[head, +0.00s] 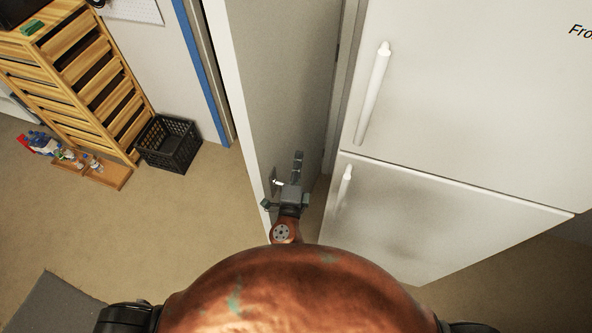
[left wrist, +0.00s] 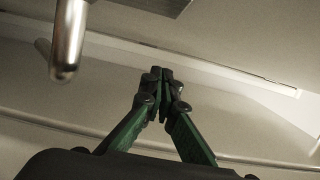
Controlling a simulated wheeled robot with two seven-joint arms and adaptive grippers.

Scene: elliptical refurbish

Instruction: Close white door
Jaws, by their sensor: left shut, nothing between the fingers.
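The white door (head: 285,75) stands open in the middle of the head view, with its broad face towards the fridge and its pale edge on the left. My left gripper (head: 298,158) is low in front of that face, fingers pointing up the picture. In the left wrist view its green and black fingers (left wrist: 160,75) meet at the tips, with nothing between them. A metal rod-like piece (left wrist: 68,45), perhaps a door handle, hangs at the upper left there, apart from the fingers. I cannot tell whether the gripper touches the door. My right gripper is not in view.
A white fridge (head: 465,90) with two handles stands close on the right. A black crate (head: 168,145) and a wooden rack (head: 75,75) with bottles before it stand on the left. A blue-edged frame (head: 202,70) is behind. Carpet (head: 185,220) left of the door is clear.

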